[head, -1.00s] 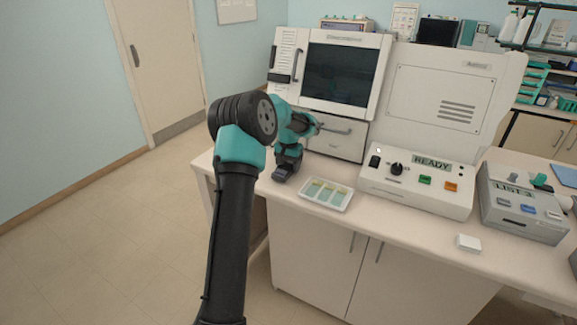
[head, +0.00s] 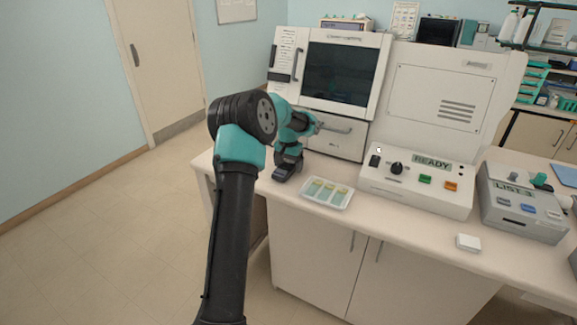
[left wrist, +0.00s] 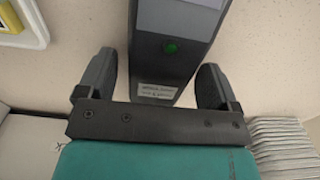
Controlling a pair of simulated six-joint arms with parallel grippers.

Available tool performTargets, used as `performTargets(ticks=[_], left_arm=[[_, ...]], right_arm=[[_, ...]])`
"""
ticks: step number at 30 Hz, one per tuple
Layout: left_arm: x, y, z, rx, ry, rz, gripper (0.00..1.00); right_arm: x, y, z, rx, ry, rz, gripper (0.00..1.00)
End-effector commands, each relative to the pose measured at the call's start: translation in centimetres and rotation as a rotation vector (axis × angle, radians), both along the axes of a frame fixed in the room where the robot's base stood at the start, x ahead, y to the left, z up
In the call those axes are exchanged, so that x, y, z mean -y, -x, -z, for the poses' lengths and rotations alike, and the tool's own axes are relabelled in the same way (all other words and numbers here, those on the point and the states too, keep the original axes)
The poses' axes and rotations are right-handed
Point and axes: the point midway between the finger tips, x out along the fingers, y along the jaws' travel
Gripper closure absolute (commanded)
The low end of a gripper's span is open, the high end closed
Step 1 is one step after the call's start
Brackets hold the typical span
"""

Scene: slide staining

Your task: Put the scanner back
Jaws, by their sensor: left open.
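The scanner (head: 284,173) is a dark handheld device standing on the near left part of the bench, left of the white slide tray (head: 326,193). In the left wrist view the scanner (left wrist: 168,68) is dark grey with a green button, a small white label and a pale panel. My left gripper (head: 289,153) is directly over the scanner. Its two fingers (left wrist: 155,66) stand on either side of the scanner's body, with gaps showing on both sides. The gripper is open. My right gripper is not in view.
A large white machine (head: 455,95) with a dark-windowed unit (head: 342,73) stands behind. A control box (head: 420,185) reading READY and a grey LIST 3 box (head: 520,210) are to the right. A small white block (head: 468,242) lies near the front edge.

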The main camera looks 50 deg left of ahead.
Motion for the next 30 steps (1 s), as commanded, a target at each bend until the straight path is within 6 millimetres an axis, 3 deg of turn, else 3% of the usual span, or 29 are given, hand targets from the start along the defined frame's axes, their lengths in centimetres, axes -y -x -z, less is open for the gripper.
performTargets(ticks=[5,18,24,30], left_arm=[[0.0,0.0,-2.1,0.003,-0.001,0.0,0.14],[0.0,0.0,-10.0,0.004,-0.001,0.0,0.14],[0.0,0.0,-11.7,0.0,0.0,0.0,0.14],[0.0,0.0,-11.9,0.0,0.0,0.0,0.14]], right_arm=[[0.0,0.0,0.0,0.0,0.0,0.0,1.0],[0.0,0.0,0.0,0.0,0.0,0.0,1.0],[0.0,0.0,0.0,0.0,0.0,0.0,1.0],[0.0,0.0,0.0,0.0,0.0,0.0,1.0]])
